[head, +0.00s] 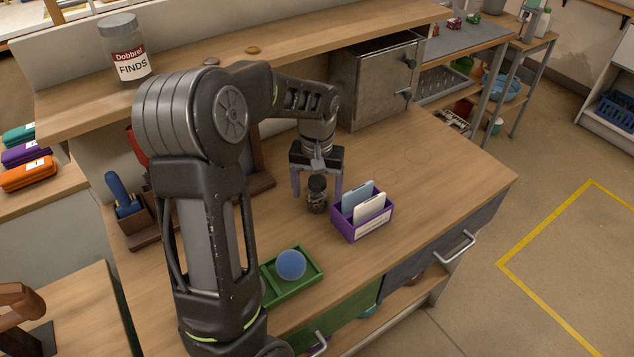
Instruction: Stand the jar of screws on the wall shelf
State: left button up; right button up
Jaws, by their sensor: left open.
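A small dark jar with a black lid, which looks like the jar of screws (317,203), stands upright on the workbench (430,165). Its contents are too small to make out clearly. My left gripper (317,190) points down over it and is open, with one finger on each side of the jar. I cannot tell whether the fingers touch it. The wall shelf (205,64) is the long wooden board above the back of the bench, partly hidden by my left arm. My right gripper is not in view.
A large clear jar labelled FINDS (124,50) stands at the shelf's left; a small round lid (252,50) lies farther right. A purple card holder (362,212) is right of the small jar. A green tray (312,268) holds a blue ball (291,264). A metal cabinet (375,80) stands behind.

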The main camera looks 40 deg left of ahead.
pick_arm(q)
notch_tip(320, 180, up, 12)
jog(key=shift+r+b, duration=0.15)
jog(key=shift+b, duration=0.25)
dwell(0.5)
